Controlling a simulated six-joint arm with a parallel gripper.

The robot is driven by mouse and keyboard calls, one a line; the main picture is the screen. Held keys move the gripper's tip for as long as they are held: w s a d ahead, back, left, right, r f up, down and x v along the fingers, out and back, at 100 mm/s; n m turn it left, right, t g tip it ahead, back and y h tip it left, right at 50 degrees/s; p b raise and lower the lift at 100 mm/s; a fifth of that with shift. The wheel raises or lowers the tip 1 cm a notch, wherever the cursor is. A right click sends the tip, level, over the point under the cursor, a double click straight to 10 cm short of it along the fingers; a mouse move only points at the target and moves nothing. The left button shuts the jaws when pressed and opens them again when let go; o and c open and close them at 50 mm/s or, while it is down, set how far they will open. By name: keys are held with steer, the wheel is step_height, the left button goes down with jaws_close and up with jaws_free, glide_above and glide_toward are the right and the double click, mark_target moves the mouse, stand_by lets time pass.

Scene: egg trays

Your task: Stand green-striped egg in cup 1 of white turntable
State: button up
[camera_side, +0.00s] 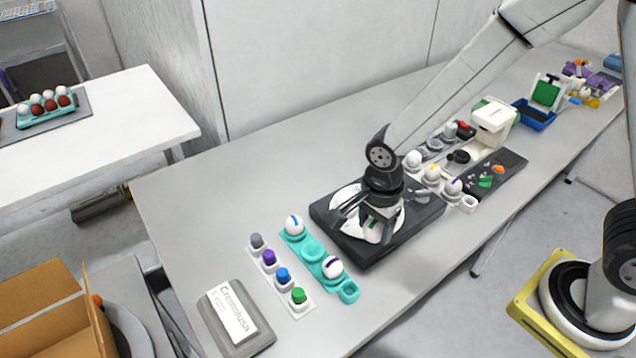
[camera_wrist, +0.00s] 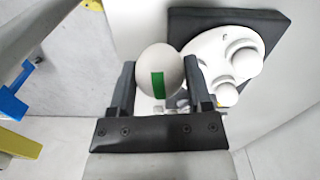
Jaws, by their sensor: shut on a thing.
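The green-striped egg (camera_wrist: 160,75) is white with a green band and sits between the two fingers of my gripper (camera_wrist: 158,88) in the wrist view. My gripper is shut on it. In the side view my gripper (camera_side: 372,212) points down over the white turntable (camera_side: 345,225), and the egg is mostly hidden by the fingers. The turntable also shows in the wrist view (camera_wrist: 205,48), to the right of the egg, with two rounded white shapes on it. Cup numbers are not readable, and I cannot tell whether the egg touches a cup.
The turntable stands on a dark base (camera_side: 415,232). A teal tray (camera_side: 313,250) with two white eggs and a row of coloured pots (camera_side: 283,276) lie to its left. A grey labelled box (camera_side: 235,318) is at the front. More eggs and a dark tray (camera_side: 508,163) stand to the right.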

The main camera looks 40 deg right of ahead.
steer(key=w+d, duration=0.6)
steer(key=d, duration=0.4)
steer(key=shift+w+d+f, duration=0.25)
steer(key=shift+w, duration=0.05)
steer(key=shift+f, duration=0.15)
steer(key=shift+f, duration=2.95)
steer(key=shift+f, duration=0.6)
steer(key=o, duration=0.8)
steer(key=shift+r, duration=0.15)
